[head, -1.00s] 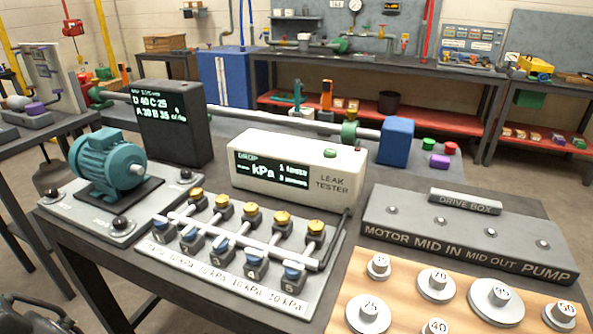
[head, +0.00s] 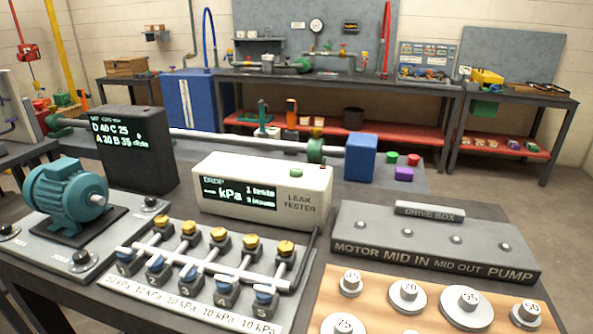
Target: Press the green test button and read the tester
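The leak tester (head: 262,190) is a white box in the middle of the bench in the head view. Its dark screen (head: 239,194) reads "DROP", dashes before "kPa", and small text at its right that looks like "1 tests". The green test button (head: 296,174) sits on top of the box near its right end, and a small red spot is beside it. Nothing covers the button. In front of the tester is a manifold (head: 205,265) with brass knobs and blue valves numbered 1 to 5. My gripper is not in this view.
A teal motor (head: 66,197) and a black display box (head: 126,148) stand at the left. A grey drive box (head: 437,240) and a wooden board with numbered round pieces (head: 409,296) are at the right. A pipe with a blue block (head: 360,157) runs behind the tester.

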